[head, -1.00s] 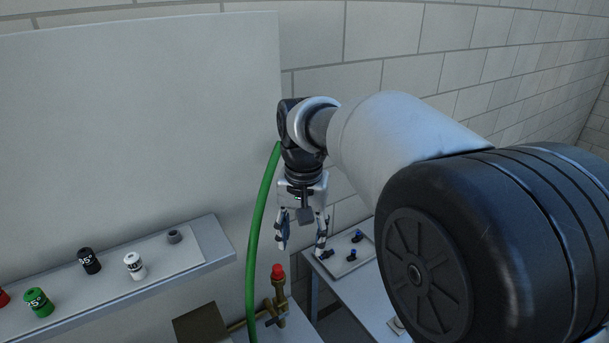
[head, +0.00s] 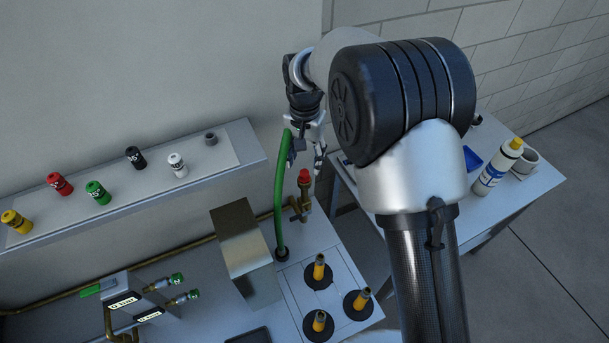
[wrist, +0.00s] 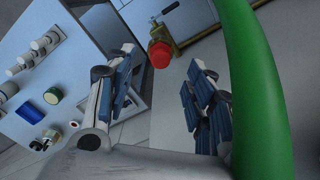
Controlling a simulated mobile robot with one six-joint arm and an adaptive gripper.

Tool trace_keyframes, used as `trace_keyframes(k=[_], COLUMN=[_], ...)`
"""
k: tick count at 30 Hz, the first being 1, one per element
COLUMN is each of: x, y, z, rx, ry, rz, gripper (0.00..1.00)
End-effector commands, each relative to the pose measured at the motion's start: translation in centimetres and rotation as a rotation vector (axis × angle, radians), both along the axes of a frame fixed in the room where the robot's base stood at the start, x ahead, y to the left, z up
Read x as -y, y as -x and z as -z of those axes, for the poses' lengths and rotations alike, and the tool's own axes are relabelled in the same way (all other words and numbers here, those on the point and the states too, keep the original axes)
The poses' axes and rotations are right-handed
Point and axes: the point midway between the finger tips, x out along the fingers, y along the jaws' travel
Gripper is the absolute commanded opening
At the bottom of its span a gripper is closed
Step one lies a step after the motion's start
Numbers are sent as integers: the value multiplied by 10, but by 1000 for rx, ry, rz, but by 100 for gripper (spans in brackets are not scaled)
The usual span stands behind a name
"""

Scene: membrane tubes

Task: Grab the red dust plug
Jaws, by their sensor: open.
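A red plug (head: 305,176) sits on top of an upright brass valve fitting (head: 301,207) at the back of the bench. In the wrist view the red plug (wrist: 160,55) shows between the two fingers, beyond their tips, on the brass fitting. My gripper (head: 306,163) is open and empty, pointing down, just above and behind the plug in the head view. I see no contact between fingers and plug. A lettered red cap (head: 60,183) stands on the wall shelf, well to the left.
A green hose (head: 281,190) rises close beside my gripper; in the wrist view the hose (wrist: 257,90) fills the right side. A metal box (head: 236,232) and several orange-topped posts (head: 319,268) stand nearby. A side table (head: 524,208) holds bottles.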

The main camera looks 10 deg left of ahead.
Motion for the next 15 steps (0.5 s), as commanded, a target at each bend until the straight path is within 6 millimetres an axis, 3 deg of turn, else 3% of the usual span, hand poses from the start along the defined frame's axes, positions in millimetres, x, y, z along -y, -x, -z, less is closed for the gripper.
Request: trace_keyframes(k=[5, 15], x=[0, -1], y=[0, 2], z=[10, 54], rx=[0, 0], ry=[0, -1], rz=[0, -1], gripper=[49, 49])
